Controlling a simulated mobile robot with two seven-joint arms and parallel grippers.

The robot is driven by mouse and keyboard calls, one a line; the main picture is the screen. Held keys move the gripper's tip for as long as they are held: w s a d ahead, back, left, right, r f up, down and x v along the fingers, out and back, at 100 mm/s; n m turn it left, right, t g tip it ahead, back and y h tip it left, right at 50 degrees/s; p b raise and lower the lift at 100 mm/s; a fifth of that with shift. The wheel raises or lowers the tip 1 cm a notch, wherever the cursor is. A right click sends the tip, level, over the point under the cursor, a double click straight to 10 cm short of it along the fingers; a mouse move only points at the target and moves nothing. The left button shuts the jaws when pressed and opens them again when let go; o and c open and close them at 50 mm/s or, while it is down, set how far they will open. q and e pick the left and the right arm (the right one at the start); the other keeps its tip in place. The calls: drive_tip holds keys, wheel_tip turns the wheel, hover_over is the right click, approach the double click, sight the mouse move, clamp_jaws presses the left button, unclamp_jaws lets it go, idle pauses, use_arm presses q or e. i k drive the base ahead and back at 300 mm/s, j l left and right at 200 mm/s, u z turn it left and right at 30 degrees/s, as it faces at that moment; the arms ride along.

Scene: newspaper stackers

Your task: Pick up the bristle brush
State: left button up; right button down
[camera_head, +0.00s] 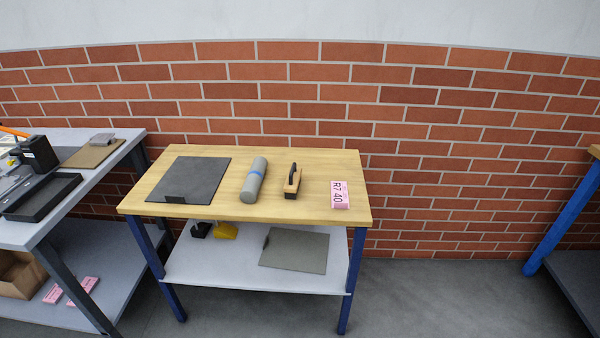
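The bristle brush (292,186) lies on the wooden top of the middle table (300,158). It has a light wooden body and a black part along its upper side. Neither of my grippers shows in the head view.
A dark flat mat (190,179) lies on the table's left part. The lower shelf (200,264) holds a grey-green board (295,250) and small black and yellow items. A grey table (110,135) stands left, a blue-legged one (560,225) right. Grey floor between is clear.

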sight(291, 186)
drive_tip(key=i+l+u, duration=0.15)
drive_tip(key=i+l, duration=0.55)
drive_tip(key=l, duration=0.15)
